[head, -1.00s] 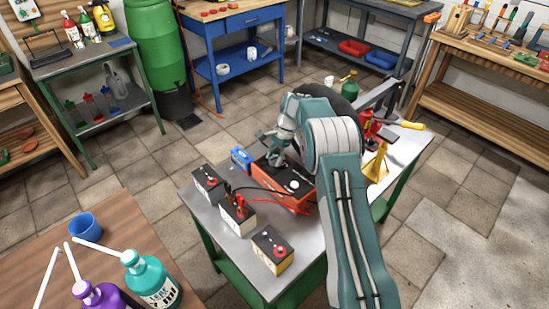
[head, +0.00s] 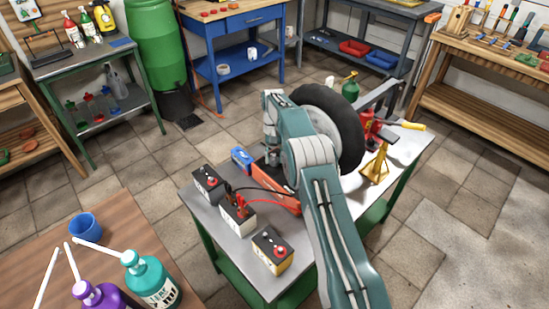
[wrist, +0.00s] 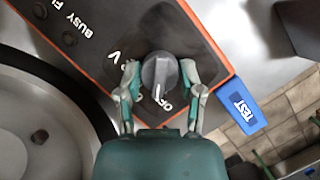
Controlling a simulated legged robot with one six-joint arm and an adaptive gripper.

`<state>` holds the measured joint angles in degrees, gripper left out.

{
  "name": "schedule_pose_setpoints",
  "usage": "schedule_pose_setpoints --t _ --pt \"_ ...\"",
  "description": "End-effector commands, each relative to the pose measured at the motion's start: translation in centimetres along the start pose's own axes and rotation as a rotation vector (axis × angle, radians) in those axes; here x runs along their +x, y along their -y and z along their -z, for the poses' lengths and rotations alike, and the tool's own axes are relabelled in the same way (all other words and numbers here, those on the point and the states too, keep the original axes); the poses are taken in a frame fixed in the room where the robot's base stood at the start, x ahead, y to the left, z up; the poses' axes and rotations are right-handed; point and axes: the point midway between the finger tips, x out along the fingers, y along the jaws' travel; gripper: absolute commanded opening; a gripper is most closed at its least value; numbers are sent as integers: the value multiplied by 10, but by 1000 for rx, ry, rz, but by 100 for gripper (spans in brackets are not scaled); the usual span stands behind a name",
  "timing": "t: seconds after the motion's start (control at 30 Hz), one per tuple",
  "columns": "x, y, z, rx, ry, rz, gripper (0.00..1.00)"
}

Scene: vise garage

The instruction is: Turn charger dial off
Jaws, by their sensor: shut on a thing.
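The charger is an orange box with a dark top panel; in the head view its orange side (head: 277,194) shows on the metal table, partly behind my arm. In the wrist view its panel (wrist: 98,22) fills the upper middle. The grey dial (wrist: 160,70) sits on this panel, its white mark pointing toward the picture's bottom, near partly hidden lettering that looks like OFF (wrist: 168,103). My gripper (wrist: 160,76) is shut on the dial, one finger on each side. In the head view my gripper (head: 272,157) is over the charger, its fingers too small to make out.
A tyre (head: 345,130), a yellow jack stand (head: 376,165) and a red vise (head: 372,127) stand to the right.

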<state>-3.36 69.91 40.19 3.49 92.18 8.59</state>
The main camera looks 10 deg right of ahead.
Motion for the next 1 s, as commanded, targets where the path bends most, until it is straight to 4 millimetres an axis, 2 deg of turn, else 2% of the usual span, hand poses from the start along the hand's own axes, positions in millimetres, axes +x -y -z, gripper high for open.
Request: schedule_pose_setpoints --t 0.43,1.0 --pt "0 2 1 -243 -6 -100 2" --pt "0 2 1 -290 -7 -119 2"
